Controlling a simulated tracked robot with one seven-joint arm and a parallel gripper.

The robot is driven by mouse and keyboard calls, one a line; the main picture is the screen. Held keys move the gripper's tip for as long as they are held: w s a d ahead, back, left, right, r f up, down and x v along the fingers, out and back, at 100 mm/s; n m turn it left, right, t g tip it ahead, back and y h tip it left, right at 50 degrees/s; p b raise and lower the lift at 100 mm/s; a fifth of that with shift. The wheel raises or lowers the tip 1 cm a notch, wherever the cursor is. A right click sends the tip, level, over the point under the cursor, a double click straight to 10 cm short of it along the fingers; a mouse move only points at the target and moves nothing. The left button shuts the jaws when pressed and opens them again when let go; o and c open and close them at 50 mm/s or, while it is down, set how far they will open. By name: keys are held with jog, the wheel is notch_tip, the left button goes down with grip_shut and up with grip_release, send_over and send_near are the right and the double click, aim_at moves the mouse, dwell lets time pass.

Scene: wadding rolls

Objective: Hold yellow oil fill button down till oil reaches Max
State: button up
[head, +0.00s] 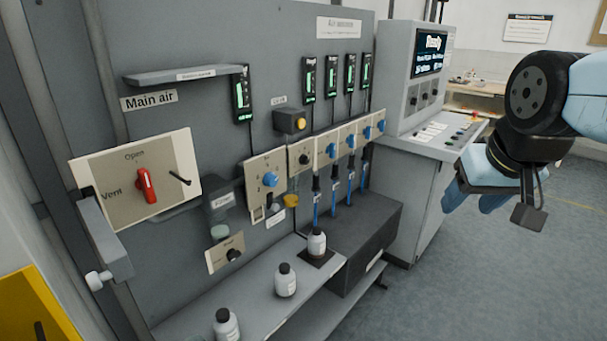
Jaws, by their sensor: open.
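A round yellow button (300,123) sits on a dark box on the grey panel, left of the picture's middle, under a small label too small to read. A second yellow round part (291,201) sits lower, beside the pale plate with the blue knob. I cannot tell which is the oil fill button, and no oil level or Max mark is readable. My gripper (473,200) hangs at the right, in front of the console, open and well apart from both yellow parts. Its fingertips are partly hidden by its own body.
A red-handled "Main air" valve plate (125,180) is at the left. Several bottles stand along the grey shelf (255,300), one of them a white bottle (285,280). A console (430,115) with a lit screen stands behind my gripper. The floor at right is clear.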

grip_shut()
dwell(0.3)
dwell(1.1)
